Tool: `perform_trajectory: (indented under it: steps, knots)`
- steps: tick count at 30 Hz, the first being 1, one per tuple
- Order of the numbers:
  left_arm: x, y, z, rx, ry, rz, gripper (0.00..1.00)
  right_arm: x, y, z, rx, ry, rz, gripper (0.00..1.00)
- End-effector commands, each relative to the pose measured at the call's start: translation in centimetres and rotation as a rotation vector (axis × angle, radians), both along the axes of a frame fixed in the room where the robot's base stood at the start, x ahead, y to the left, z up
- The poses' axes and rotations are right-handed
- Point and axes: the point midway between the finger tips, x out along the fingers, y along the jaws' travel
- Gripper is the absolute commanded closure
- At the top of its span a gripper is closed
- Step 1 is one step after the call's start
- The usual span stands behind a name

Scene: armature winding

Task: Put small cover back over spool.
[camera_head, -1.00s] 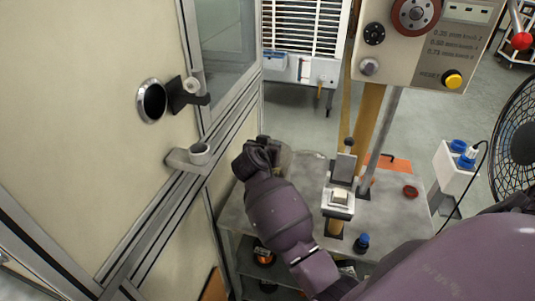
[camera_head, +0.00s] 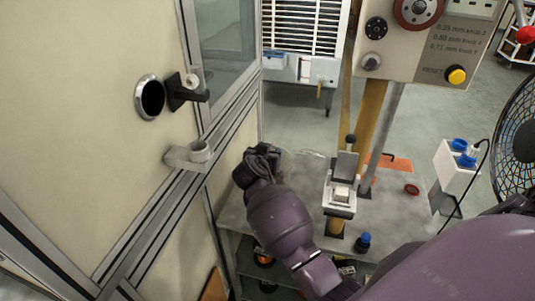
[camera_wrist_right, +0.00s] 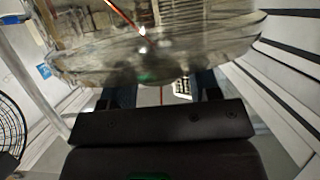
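The small cover, a clear see-through shell (camera_wrist_right: 200,45), fills the top of the right wrist view, right in front of my right gripper (camera_wrist_right: 162,92). The two dark fingers stand apart and reach up against the cover; their tips are hidden behind it, and they appear to grip it. In the head view my right gripper (camera_head: 268,160) is above the left back of the grey table, with a faint clear patch of the cover (camera_head: 286,162) beside it. A thin copper-coloured wire (camera_wrist_right: 124,17) shows at the cover. I cannot make out the spool under it. My left gripper is out of view.
A panelled cabinet (camera_head: 90,150) stands left, a control box (camera_head: 425,40) above, a fan (camera_head: 518,140) right.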

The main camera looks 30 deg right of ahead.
Motion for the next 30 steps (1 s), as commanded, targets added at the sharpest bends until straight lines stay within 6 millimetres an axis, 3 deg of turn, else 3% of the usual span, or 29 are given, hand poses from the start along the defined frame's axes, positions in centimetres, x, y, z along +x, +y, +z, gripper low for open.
perform_trajectory:
  steps: [2,11,16,30]
  knots:
    - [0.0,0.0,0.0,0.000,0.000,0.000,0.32,0.0,0.0,0.0,0.000,0.000,0.000,0.32]
    - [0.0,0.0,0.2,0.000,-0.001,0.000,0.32,0.0,0.0,0.2,0.000,0.000,0.000,0.32]
    - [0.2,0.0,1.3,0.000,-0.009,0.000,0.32,0.0,0.0,1.5,-0.001,-0.002,0.001,0.32]
    - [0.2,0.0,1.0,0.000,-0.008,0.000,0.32,-5.4,6.4,4.4,0.004,-0.001,0.000,0.32]
